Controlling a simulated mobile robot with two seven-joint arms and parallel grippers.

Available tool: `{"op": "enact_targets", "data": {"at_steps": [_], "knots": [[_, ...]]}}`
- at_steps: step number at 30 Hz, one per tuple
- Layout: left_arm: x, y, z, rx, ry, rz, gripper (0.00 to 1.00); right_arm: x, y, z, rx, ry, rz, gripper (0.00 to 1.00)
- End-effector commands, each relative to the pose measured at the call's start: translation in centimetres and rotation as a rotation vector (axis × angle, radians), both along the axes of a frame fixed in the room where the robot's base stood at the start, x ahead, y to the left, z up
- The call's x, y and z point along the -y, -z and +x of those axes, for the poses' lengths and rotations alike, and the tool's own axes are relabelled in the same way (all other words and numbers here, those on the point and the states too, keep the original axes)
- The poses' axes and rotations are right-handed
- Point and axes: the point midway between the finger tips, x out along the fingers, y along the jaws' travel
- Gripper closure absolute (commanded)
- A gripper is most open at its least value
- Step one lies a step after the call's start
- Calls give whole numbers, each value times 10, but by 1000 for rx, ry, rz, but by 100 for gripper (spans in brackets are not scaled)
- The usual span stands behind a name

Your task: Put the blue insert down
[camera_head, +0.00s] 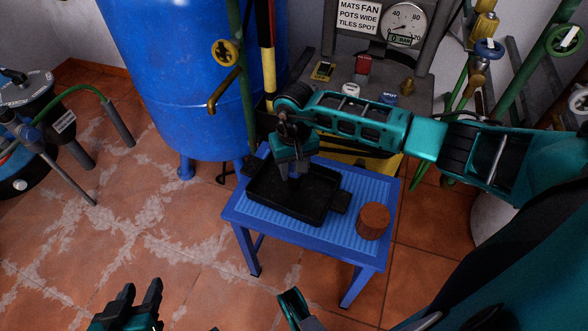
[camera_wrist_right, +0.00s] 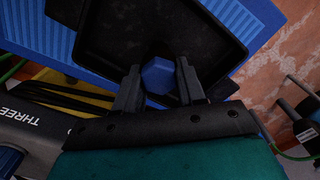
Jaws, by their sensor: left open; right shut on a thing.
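The blue insert (camera_wrist_right: 158,75) is a small blue block with an angular outline, between the two dark fingers of my right gripper in the right wrist view. My right gripper (camera_head: 292,178) is shut on it and points down over the black tray (camera_head: 270,202), which also shows in the wrist view (camera_wrist_right: 212,25). In the head view the gripper hides the insert. I cannot tell whether the insert touches the tray floor. My left gripper (camera_head: 139,297) is open and empty, low at the left of the head view, apart from the table.
The tray stands on a small blue ribbed table (camera_head: 237,213). A reddish-brown round tin (camera_head: 373,221) stands at its right front corner. A large blue tank (camera_head: 175,80) is behind at the left. A grey panel with a gauge (camera_head: 403,24) is behind. Tiled floor lies open at the left.

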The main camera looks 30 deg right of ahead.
Motion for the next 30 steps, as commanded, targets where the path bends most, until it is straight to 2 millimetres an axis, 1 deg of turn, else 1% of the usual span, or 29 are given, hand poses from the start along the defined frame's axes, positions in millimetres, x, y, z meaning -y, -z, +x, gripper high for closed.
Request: {"op": "enact_targets", "data": {"at_steps": [1,7,12,13,18,21,27,30], "knots": [[1,0,1,4,0,-4,57,-1,6,0,-1,1,1,97],[4,-6,3,12,-2,-13,57,0,5,0,1,0,0,97],[4,-1,3,12,-2,-13,57,0,10,0,1,-1,-1,97],[4,-2,3,11,-1,-14,57,0,9,0,1,-1,0,59],[4,-3,4,10,-1,-13,57,0,8,0,0,0,0,42],[4,-3,4,10,-1,-13,57,0,8,0,0,0,0,35],[4,-3,4,10,0,-12,57,0,8,0,0,0,0,35],[4,-7,4,11,0,-11,57,0,4,0,0,0,1,35]]}}
